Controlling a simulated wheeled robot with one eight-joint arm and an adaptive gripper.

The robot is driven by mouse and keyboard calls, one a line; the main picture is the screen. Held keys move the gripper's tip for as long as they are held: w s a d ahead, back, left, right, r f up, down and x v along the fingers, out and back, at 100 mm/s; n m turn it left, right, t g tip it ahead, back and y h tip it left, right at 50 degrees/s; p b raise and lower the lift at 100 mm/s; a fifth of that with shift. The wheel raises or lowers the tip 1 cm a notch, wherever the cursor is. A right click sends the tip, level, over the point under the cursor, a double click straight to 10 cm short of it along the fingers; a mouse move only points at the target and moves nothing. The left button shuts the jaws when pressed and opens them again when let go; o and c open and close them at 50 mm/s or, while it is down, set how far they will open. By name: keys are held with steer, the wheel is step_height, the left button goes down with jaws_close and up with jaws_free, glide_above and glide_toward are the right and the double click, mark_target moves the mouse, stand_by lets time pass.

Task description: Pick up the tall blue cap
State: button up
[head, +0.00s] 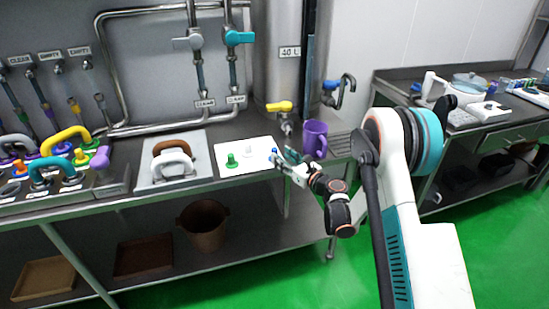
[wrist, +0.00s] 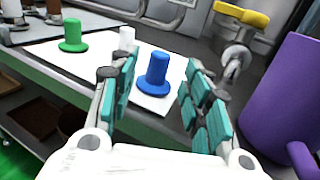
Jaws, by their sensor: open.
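The tall blue cap (wrist: 154,74) stands upright on a white board (wrist: 92,57) in the wrist view, between and beyond my fingertips. In the head view the blue cap (head: 274,152) is small and partly hidden by my gripper (head: 286,160). My gripper (wrist: 156,95) is open, with a teal-padded finger on either side of the cap in the picture. I cannot tell whether either finger touches the cap. Nothing is held.
A green cap (wrist: 73,35) and a white cap (wrist: 127,37) stand on the same board. A purple mug (wrist: 283,95) stands close on the right. A yellow-handled tap (wrist: 241,14) is behind. The counter's front edge lies left of my gripper in the wrist view.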

mark_target(274, 149)
steer(key=b+x, duration=0.2)
steer(key=x, duration=0.2)
steer(key=shift+a, duration=0.15)
steer(key=shift+w+a+r, duration=0.2)
steer(key=shift+w+a, duration=0.15)
steer(key=shift+w, duration=0.1)
jaws_close()
